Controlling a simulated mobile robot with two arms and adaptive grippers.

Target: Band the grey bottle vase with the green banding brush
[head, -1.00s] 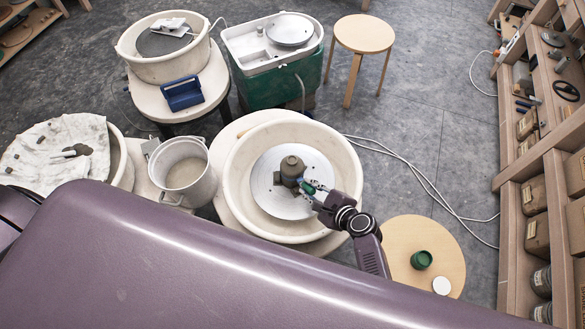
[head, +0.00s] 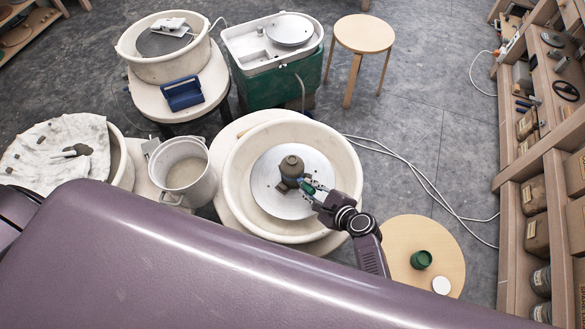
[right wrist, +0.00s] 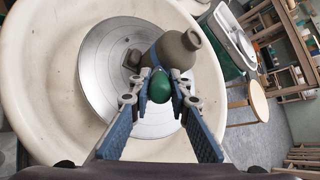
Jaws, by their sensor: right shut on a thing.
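The grey bottle vase (head: 291,166) stands upright on the round metal wheel head (head: 266,195), with small dark lumps at its foot. It also shows in the right wrist view (right wrist: 178,50), neck toward the upper right; a blue patch shows on its side. My right gripper (head: 314,191) is shut on the green banding brush (head: 308,187) beside the vase. In the right wrist view the brush's rounded green end (right wrist: 160,87) sits between the fingers and points at the camera. Its tip is hidden, so I cannot tell whether it touches the vase. My left gripper is not in view.
A pale splash pan (head: 236,170) surrounds the wheel head. A bucket (head: 184,172) stands to its left. A round wooden stool (head: 440,245) at lower right holds a green pot (head: 421,259) and a white disc (head: 441,285). Shelves (head: 515,190) line the right side.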

